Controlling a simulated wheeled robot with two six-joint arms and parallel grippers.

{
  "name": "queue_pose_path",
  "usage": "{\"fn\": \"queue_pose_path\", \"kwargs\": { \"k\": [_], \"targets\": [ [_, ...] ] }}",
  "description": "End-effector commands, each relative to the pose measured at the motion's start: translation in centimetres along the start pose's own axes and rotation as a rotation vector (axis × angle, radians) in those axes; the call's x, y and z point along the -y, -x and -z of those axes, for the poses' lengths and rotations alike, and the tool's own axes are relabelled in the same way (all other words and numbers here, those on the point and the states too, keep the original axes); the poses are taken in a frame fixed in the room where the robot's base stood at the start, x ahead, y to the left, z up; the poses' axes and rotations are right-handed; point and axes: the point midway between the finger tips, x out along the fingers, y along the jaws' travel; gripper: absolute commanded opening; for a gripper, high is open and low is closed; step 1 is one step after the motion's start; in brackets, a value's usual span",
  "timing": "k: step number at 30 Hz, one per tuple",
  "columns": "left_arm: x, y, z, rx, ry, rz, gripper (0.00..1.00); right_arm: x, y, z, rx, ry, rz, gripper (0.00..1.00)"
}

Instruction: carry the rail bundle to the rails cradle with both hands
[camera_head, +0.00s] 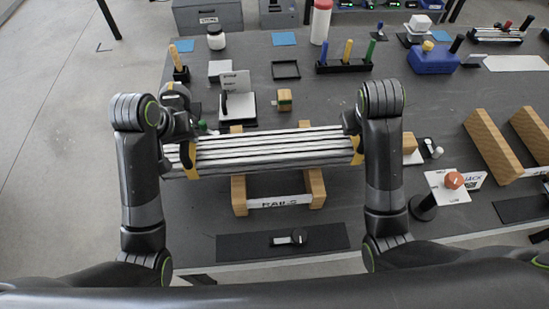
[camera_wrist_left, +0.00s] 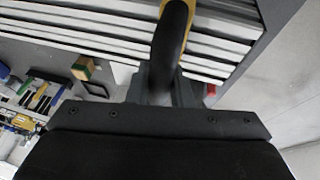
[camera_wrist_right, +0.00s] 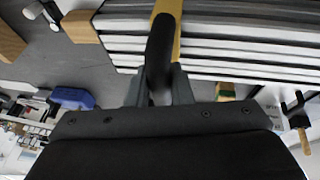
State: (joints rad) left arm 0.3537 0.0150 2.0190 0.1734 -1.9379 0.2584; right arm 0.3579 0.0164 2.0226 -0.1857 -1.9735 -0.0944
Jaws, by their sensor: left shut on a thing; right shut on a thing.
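The rail bundle (camera_head: 270,149) is a stack of long silver rails with a yellow strap and dark handle near each end. It lies level across the head view, above the rails cradle (camera_head: 239,194), which has two wooden blocks and a white label strip; I cannot tell whether they touch. My left gripper (camera_head: 190,155) is shut on the left handle, and the left wrist view shows this handle (camera_wrist_left: 172,45) between its fingers. My right gripper (camera_head: 357,146) is shut on the right handle; the right wrist view shows that handle (camera_wrist_right: 160,55) between its fingers. Both fingertips are partly hidden.
A second pair of wooden blocks (camera_head: 492,145) stands at the right. An orange knob on a white plate (camera_head: 447,186) stands right of my right arm. A black mat (camera_head: 283,242) lies in front of the cradle. Tool holders, including one with screwdrivers (camera_head: 344,66), stand behind.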

Motion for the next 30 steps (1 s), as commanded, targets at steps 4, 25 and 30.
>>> {"fn": "queue_pose_path", "kwargs": {
  "k": [4, 25, 30],
  "targets": [
    [0.1, -0.4, -0.2, 0.0, 0.0, 0.0, 0.22, 0.1, -0.4, -0.2, 0.0, 0.0, 0.0, 0.22],
    [-0.2, 0.8, 0.3, 0.0, 0.0, 0.0, 0.41, -0.2, 0.8, 0.3, 0.0, 0.0, 0.0, 0.42],
    [-0.5, 2.3, 1.0, 0.0, 0.0, 0.0, 0.41, -0.5, 2.3, 1.0, 0.0, 0.0, 0.0, 0.42]
  ]
}}
